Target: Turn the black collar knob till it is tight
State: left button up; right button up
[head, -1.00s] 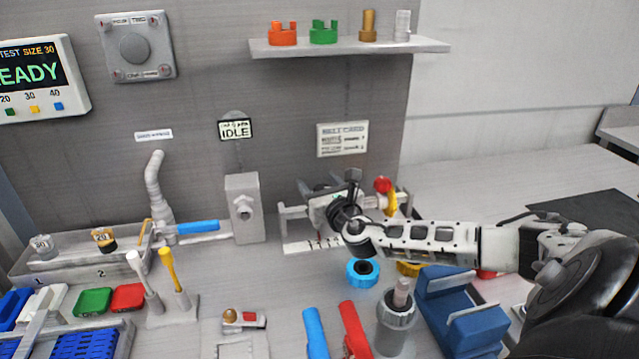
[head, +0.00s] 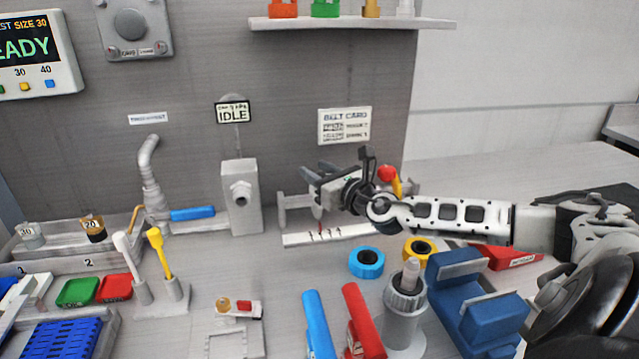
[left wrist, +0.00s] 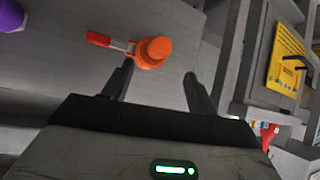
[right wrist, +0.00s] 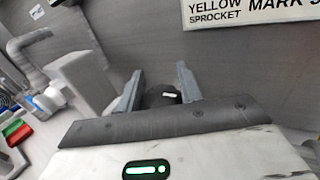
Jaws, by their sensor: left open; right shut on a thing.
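The black collar knob (right wrist: 163,96), with a white mark on its face, sits between the fingers of my right gripper (right wrist: 158,88) in the right wrist view. In the head view my right gripper (head: 318,178) is at the grey fixture with the marked scale base (head: 345,236), its fingers pointing left. The knob is hidden or too small to make out there. My right gripper is shut on the knob. My left gripper (left wrist: 158,78) shows only in the left wrist view. It is open and empty, with an orange-capped item (left wrist: 153,50) beyond its fingertips.
A grey post (head: 241,195) stands left of the fixture under an IDLE sign (head: 232,112). In front lie a blue ring (head: 367,262), a yellow ring (head: 418,250), a grey cylinder (head: 404,318) and a blue holder (head: 478,300). A card (head: 344,125) hangs above the fixture.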

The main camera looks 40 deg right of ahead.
jog(key=o, duration=1)
jog(key=shift+s, duration=0.1)
jog(key=shift+s, duration=0.3)
jog(key=shift+s+a, duration=0.2)
jog(key=shift+s, duration=3.15)
